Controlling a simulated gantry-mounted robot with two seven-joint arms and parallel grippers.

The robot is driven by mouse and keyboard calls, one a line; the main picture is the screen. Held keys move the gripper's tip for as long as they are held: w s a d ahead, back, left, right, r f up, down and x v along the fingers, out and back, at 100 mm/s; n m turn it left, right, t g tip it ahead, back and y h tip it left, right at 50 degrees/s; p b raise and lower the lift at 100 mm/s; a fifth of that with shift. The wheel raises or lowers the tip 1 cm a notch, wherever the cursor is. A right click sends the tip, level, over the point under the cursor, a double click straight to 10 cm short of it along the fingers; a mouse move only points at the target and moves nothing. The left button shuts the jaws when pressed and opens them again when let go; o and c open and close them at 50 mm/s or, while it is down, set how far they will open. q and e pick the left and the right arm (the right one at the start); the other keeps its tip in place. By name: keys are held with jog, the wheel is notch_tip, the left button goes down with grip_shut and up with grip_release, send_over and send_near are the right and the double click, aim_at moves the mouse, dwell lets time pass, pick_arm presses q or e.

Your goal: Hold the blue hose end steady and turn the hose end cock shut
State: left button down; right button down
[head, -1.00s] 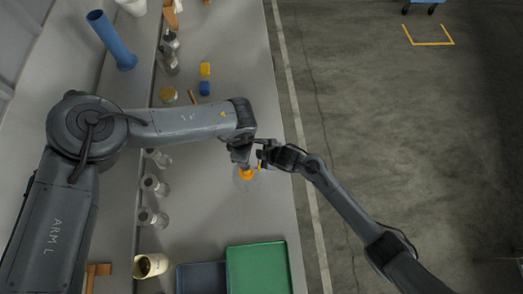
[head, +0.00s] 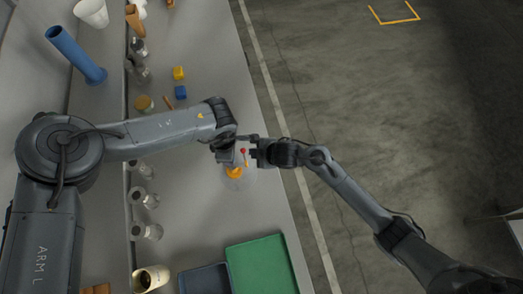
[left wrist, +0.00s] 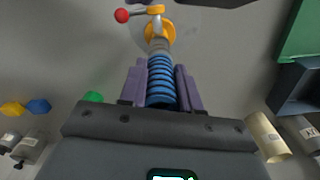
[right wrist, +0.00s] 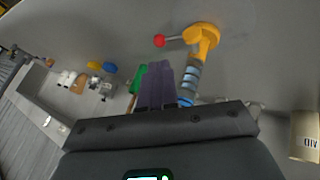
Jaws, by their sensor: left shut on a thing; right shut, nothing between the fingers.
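The yellow hose end cock (left wrist: 155,33) has a lever ending in a red knob (left wrist: 121,15). The cock (head: 233,172) and knob (head: 243,151) also show in the head view. My left gripper (left wrist: 160,88) is shut on the blue ribbed hose end (left wrist: 160,72), just behind the cock. My right gripper (right wrist: 162,85) is shut and empty. In the right wrist view its fingertips are below the red knob (right wrist: 159,41) and left of the blue hose (right wrist: 189,78), with a visible gap to the knob. The left gripper's fingers are largely hidden in the head view.
A green tray (head: 262,265) and a dark tray (head: 205,279) lie at the near end of the bench. Small yellow (head: 178,73) and blue (head: 181,92) blocks lie farther along. Several bottles line the left side. Open floor lies to the right.

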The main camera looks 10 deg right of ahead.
jog(key=shift+v, duration=2.5)
jog(key=c, duration=1.4)
grip_release()
jog(key=o, duration=1.4)
jog(key=d+f+g, duration=0.1)
jog(key=d+f, duration=0.1)
jog(key=f, duration=0.1)
jog(key=s+d+f+n+g, duration=0.1)
jog(key=f, duration=0.3)
jog(key=d+f+n+g, duration=0.1)
jog(key=d+f, duration=0.1)
jog(key=f, duration=0.1)
jog(key=shift+s+d+f, duration=0.15)
jog(key=shift+s+d, duration=0.15)
jog(key=shift+s, duration=0.05)
jog(key=shift+w+d+f+g, duration=0.1)
jog(key=shift+f+g, duration=0.15)
jog(key=shift+g, duration=0.05)
jog(key=w+a, duration=0.2)
jog(key=a, duration=0.1)
jog(key=w+a, duration=0.2)
jog(key=a, duration=0.2)
jog(key=w+a, duration=0.2)
jog(key=a, duration=0.1)
jog(key=shift+a+r, duration=0.2)
jog(key=shift+a, duration=0.1)
jog(key=shift+a+f, duration=0.1)
jog(key=shift+f, duration=0.5)
jog(key=shift+c, duration=0.3)
